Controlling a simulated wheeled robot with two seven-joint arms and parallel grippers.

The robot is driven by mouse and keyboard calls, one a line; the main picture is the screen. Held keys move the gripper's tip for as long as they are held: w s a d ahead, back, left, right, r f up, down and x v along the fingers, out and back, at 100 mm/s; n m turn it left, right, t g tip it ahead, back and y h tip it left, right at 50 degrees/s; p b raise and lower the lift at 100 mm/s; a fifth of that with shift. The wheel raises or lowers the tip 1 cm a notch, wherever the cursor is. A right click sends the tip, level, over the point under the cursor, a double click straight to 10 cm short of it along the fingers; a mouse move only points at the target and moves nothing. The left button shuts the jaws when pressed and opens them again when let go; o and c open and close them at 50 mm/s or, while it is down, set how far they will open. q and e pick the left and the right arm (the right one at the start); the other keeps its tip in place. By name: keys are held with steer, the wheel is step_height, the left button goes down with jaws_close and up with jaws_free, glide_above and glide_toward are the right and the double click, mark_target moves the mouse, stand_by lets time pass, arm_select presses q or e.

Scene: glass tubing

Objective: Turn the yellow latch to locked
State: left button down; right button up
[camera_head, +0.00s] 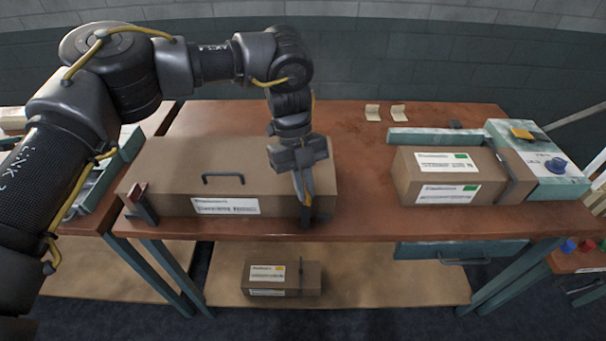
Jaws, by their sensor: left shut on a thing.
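A long brown case (165,165) with a black handle and a white label lies on the table. My left gripper (303,192) points down at the right end of the case's front edge. Its fingers are shut on a slim upright part with a bit of yellow, which looks like the yellow latch (308,199). The fingers hide most of this part, so its exact angle cannot be told. A dark bracket stands below it at the front edge. A reddish and dark clamp (141,204) is at the case's left end. My right gripper is not in view.
A brown box (403,180) with labels stands at the right, beside a teal unit (548,180) with a blue knob and a yellow piece. The table (365,205) is bare between case and box. A smaller box (310,278) lies on the lower shelf.

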arm_select(q)
steer(key=shift+d+r+m+y+p, duration=0.1)
steer(key=shift+r+m+y+p, duration=0.25)
steer(key=shift+m+p, duration=0.45)
steer(key=shift+f+m+y+p, duration=0.25)
steer(key=shift+m+y+p, duration=0.55)
steer(key=shift+m, duration=0.9)
steer(key=shift+f, duration=0.1)
steer(key=c, duration=1.6)
jaws_free()
steer(key=shift+o, duration=0.2)
steer(key=shift+w, duration=0.1)
